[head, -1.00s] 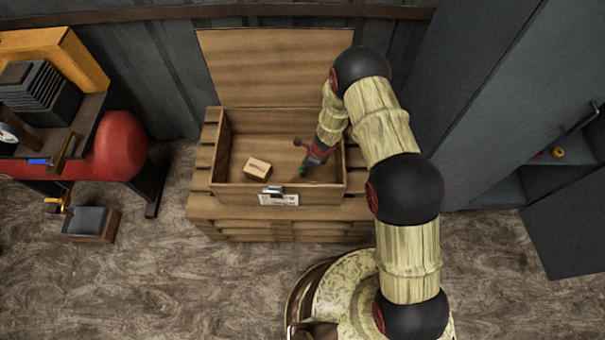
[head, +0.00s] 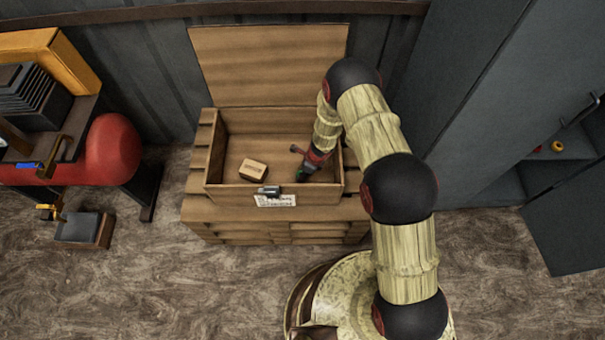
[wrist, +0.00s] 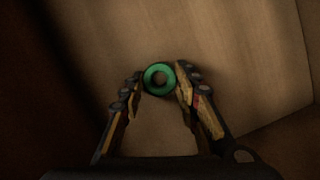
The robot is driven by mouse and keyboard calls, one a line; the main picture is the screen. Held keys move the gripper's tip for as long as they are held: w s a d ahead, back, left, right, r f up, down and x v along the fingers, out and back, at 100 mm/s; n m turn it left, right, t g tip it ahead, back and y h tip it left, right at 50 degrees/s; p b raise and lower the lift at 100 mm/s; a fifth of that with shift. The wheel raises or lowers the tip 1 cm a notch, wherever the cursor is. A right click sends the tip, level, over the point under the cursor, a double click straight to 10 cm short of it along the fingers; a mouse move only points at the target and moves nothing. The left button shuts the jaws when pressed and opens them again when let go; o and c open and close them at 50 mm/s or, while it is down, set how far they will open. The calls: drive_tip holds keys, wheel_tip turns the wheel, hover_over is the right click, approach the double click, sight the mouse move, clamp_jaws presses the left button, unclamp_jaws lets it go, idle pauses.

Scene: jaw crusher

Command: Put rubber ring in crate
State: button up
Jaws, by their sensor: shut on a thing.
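The rubber ring is a small green ring (wrist: 148,77). In the wrist view it sits between the fingertips of my gripper (wrist: 161,82), which is shut on it. In the head view my gripper (head: 303,175) reaches down inside the open wooden crate (head: 228,193), in its right half, with a bit of green at its tip. The crate's lid stands up at the back. The wrist view shows bare wooden boards beyond the ring. I cannot tell whether the ring touches the crate's floor.
A small cardboard box (head: 253,169) lies in the crate's left half. The crate rests on a slatted wooden base (head: 225,220). A red tank (head: 113,150) stands to the left. A grey cabinet (head: 500,160) with an open door stands to the right.

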sight(309, 180)
drive_tip(key=o, duration=1.1)
drive_tip(key=shift+s+f, duration=0.2)
drive_tip(key=shift+f, duration=0.2)
drive_tip(key=shift+c, duration=0.2)
drive_tip(key=shift+r, duration=0.1)
drive_tip(key=p+v, duration=0.6)
drive_tip(key=v, duration=0.7)
drive_tip(key=shift+w, duration=0.3)
